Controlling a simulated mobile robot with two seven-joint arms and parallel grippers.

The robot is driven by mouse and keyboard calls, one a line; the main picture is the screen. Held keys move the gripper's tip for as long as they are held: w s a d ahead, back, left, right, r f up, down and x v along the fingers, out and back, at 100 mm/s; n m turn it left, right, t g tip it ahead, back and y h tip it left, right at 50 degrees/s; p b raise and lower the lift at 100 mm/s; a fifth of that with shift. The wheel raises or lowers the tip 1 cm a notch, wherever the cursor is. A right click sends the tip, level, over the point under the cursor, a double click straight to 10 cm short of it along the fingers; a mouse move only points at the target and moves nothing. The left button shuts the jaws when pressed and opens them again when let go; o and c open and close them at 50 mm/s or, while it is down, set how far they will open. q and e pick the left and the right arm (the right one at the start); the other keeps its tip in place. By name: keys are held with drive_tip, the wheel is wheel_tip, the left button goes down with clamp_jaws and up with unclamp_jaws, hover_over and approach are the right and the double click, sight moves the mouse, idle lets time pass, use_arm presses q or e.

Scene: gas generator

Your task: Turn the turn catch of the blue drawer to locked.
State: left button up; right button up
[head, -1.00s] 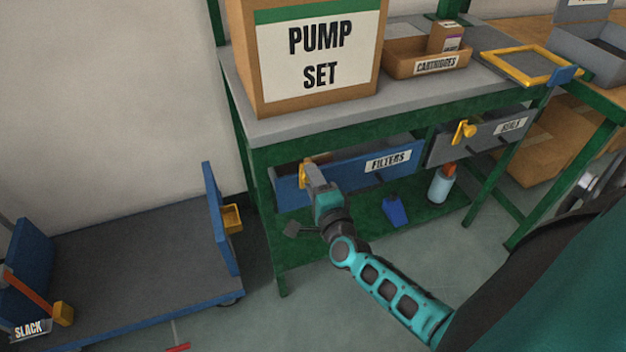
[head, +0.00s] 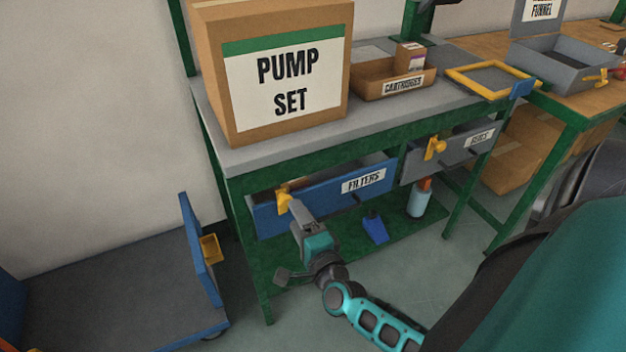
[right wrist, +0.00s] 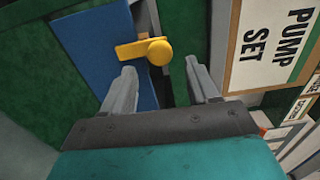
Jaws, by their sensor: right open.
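The blue drawer (head: 322,206), labelled FILTERS, is under the bench top at the left. Its yellow turn catch (head: 284,201) is near the left end of its front. In the right wrist view the catch (right wrist: 158,51) shows a round knob with a flat bar pointing left across the blue front (right wrist: 92,45). My right gripper (head: 296,205) is just in front of the catch. In the right wrist view its open fingers (right wrist: 161,75) lie either side of the knob's line, a little short of it, and nothing is held. My left gripper is out of view.
A grey drawer (head: 458,158) with its own yellow catch (head: 435,148) is to the right. The PUMP SET box (head: 285,85) and CARTRIDGES tray (head: 392,85) stand on the bench. A spray bottle (head: 420,198) stands on the green lower shelf. A blue cart (head: 203,262) is at the left.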

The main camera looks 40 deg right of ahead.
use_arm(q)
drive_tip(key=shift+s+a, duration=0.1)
use_arm(e)
drive_tip(key=v, duration=0.8)
drive_tip(key=shift+s+a, duration=0.1)
drive_tip(key=shift+s, duration=0.05)
use_arm(q)
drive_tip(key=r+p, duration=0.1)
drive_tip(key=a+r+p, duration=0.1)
drive_tip(key=p, duration=0.1)
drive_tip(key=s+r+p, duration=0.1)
drive_tip(key=p, duration=0.1)
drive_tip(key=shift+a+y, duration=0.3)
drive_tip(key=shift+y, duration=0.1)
use_arm(e)
drive_tip(key=s+a+n+g+y, duration=0.4)
drive_tip(key=a+n, duration=0.5)
drive_tip(key=n, duration=1.4)
drive_tip(key=g+y, duration=0.2)
drive_tip(key=shift+a+f+g, duration=0.2)
drive_tip(key=shift+f+g, duration=0.1)
